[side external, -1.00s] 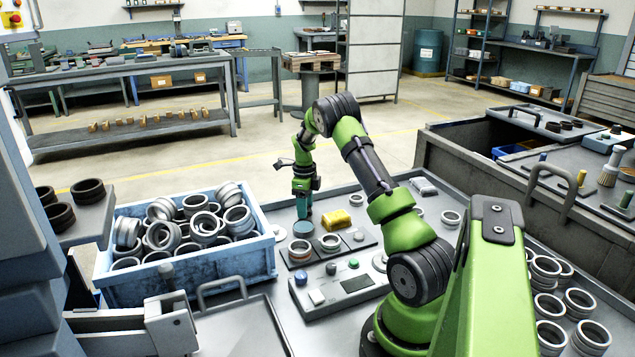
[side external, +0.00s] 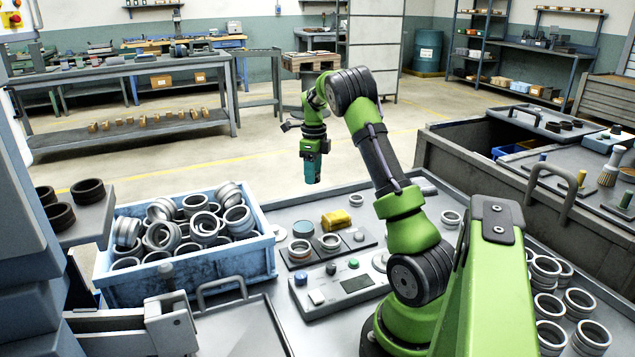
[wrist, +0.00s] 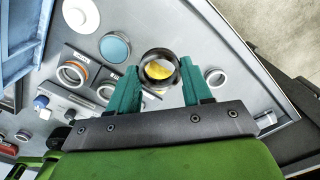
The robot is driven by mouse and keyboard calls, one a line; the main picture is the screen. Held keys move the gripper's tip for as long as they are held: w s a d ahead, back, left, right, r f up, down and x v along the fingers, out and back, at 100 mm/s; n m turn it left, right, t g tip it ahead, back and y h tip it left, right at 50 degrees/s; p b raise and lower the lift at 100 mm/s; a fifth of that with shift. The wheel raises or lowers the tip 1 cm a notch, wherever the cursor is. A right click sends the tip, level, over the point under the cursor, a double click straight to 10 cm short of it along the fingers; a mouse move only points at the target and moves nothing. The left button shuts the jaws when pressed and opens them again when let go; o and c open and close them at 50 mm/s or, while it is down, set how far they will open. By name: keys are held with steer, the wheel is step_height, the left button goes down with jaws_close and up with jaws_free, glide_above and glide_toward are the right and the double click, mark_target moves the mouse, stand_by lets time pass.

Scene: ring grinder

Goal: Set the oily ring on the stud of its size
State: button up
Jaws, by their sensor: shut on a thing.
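My gripper (side external: 312,178) hangs above the back of the grey work surface in the side view. In the wrist view its teal fingers (wrist: 160,82) are shut on a dark ring (wrist: 146,53), held level with the fingertips. A yellow block (wrist: 158,71) shows through the ring's hole, below it; it also shows in the side view (side external: 336,220). The held ring cannot be made out in the side view. Two labelled dark plates each bear a ring: an orange-banded ring (side external: 299,249) at the left and a pale ring (side external: 330,241) at the right. I cannot make out any bare stud.
A blue crate (side external: 190,277) of grey rings stands at the left. A button box (side external: 343,289) lies in front of the plates. A blue-topped disc (wrist: 115,46) and a loose ring (wrist: 217,78) lie on the surface. Several rings (side external: 562,300) lie at the right.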

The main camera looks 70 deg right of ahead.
steer(key=s+a+f, duration=0.1)
steer(key=s+a, duration=0.2)
steer(key=s, duration=0.6)
glide_above(359, 235)
step_height(359, 235, down, 4)
steer(key=shift+s+a+f, duration=0.1)
steer(key=shift+f, duration=0.1)
steer(key=shift+d+f+n, duration=0.2)
steer(key=shift+f+n, duration=0.05)
steer(key=shift+n, duration=0.05)
steer(key=shift+f, duration=2.3)
steer(key=o, duration=1.2)
steer(key=shift+c, duration=0.2)
steer(key=shift+r, duration=0.1)
